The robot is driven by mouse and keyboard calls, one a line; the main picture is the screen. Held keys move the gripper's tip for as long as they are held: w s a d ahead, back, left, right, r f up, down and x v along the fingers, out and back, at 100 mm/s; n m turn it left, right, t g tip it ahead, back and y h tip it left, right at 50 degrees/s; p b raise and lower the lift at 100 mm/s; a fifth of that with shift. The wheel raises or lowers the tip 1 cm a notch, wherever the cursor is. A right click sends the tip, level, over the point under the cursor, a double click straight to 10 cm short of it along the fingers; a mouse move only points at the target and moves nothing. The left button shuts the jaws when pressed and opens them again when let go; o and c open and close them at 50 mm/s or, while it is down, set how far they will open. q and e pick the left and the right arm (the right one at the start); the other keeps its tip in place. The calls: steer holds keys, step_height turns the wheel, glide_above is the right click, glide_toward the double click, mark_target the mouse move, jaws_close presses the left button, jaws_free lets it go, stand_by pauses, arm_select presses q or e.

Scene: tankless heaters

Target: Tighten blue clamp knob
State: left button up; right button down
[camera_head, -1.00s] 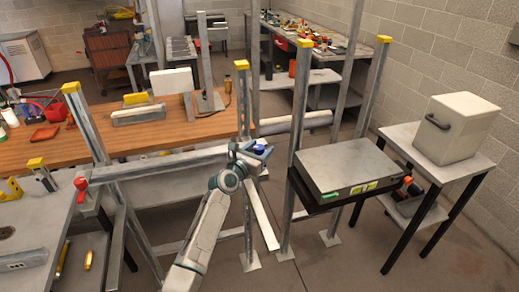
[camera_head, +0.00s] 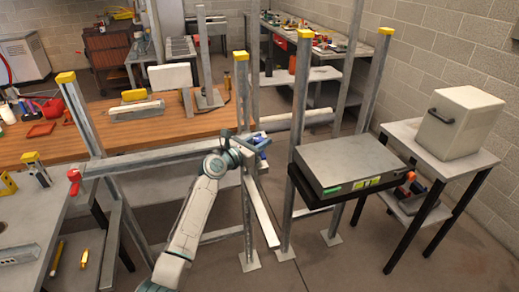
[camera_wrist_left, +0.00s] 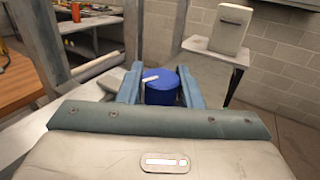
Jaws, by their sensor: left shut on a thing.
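The blue clamp knob (camera_head: 262,143) is at the right end of the horizontal metal rail, by the post with a yellow cap. My left gripper (camera_head: 257,145) reaches it from below left. In the left wrist view the round blue knob (camera_wrist_left: 161,88) sits between the two blue-grey fingers of my left gripper (camera_wrist_left: 161,90), which is shut on it. A small white mark lies across the knob's upper left. A red clamp knob (camera_head: 74,181) is at the rail's left end. My right gripper is not in view.
Metal posts with yellow caps (camera_head: 305,80) stand around the knob. A grey box (camera_head: 345,162) is on a black shelf to its right. A white case (camera_head: 458,122) stands on a side table. A wooden workbench (camera_head: 70,146) is behind the rail.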

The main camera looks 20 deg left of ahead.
arm_select(q)
steer(key=m+g+h+b, duration=0.2)
steer(key=h, duration=0.1)
steer(key=m+g+h+b, duration=0.1)
steer(key=b, duration=0.1)
steer(key=shift+a+f, duration=0.1)
steer(key=shift+f, duration=0.2)
steer(key=m+g+h+b, duration=0.2)
steer(key=m+g, duration=0.1)
steer(key=shift+r+h, duration=0.15)
steer(key=shift+h, duration=0.25)
steer(key=shift+m+g+h, duration=0.4)
steer(key=shift+g, duration=0.2)
steer(key=shift+g+b, duration=0.3)
steer(key=o, duration=1)
steer(key=shift+r, duration=0.1)
